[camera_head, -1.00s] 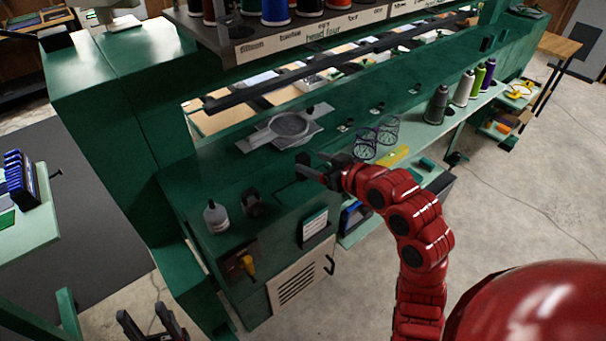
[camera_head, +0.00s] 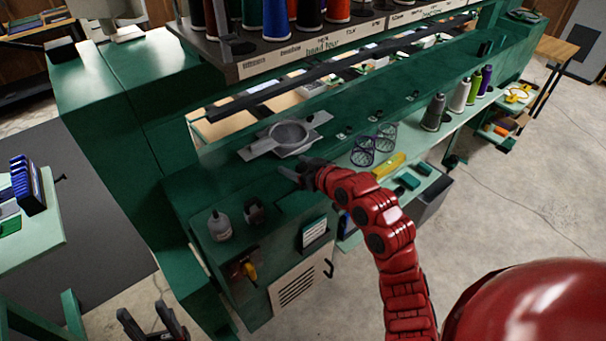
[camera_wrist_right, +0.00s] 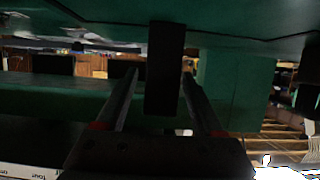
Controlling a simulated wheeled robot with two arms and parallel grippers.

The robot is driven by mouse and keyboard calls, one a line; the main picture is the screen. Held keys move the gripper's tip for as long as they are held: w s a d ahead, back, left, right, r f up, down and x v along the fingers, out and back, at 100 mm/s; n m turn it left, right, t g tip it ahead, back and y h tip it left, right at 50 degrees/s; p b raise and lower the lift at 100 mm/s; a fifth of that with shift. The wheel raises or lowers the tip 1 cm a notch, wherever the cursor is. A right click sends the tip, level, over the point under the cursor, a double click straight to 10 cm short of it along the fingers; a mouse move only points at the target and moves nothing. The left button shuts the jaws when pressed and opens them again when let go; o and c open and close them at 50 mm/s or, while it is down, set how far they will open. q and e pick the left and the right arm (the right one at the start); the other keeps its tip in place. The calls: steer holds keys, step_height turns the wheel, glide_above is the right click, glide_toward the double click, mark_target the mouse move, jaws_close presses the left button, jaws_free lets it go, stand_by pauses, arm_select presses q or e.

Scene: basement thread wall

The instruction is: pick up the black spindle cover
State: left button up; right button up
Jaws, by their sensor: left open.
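In the right wrist view, a black upright block (camera_wrist_right: 165,70), which looks like the spindle cover, stands against the green surface between my right gripper's fingers (camera_wrist_right: 160,85). A gap shows on its left; on its right the finger is very close, and I cannot tell if it touches. In the head view my right gripper (camera_head: 293,172) is low over the green machine deck, in front of the grey round-pan plate. There the cover cannot be told apart from the dark fingers. My left gripper (camera_head: 152,322) is open and empty at the bottom left, away from the machine.
The grey plate with a round pan (camera_head: 287,136) lies just behind my right gripper. A bottle (camera_head: 219,225) and a small dark object (camera_head: 254,211) stand front left. Wire baskets (camera_head: 363,151), a yellow item (camera_head: 388,165) and thread cones (camera_head: 434,112) are to the right. A spool rack (camera_head: 290,52) overhangs behind.

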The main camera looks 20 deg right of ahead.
jaws_close()
stand_by(0.3)
steer(key=shift+r+b, duration=0.4)
steer(key=shift+b, duration=0.05)
steer(key=shift+s+d+r+b, duration=0.2)
steer(key=shift+r+b, duration=0.3)
steer(key=shift+r, duration=0.15)
steer(key=shift+s+d+r+b, duration=0.15)
steer(key=shift+d+r+b, duration=0.05)
steer(key=shift+r+b, duration=0.35)
steer(key=s+d+r+b, duration=0.1)
steer(key=s+d+b, duration=0.3)
steer(key=s+d, duration=0.5)
steer(key=shift+s+r, duration=0.4)
steer(key=shift+s, duration=1.05)
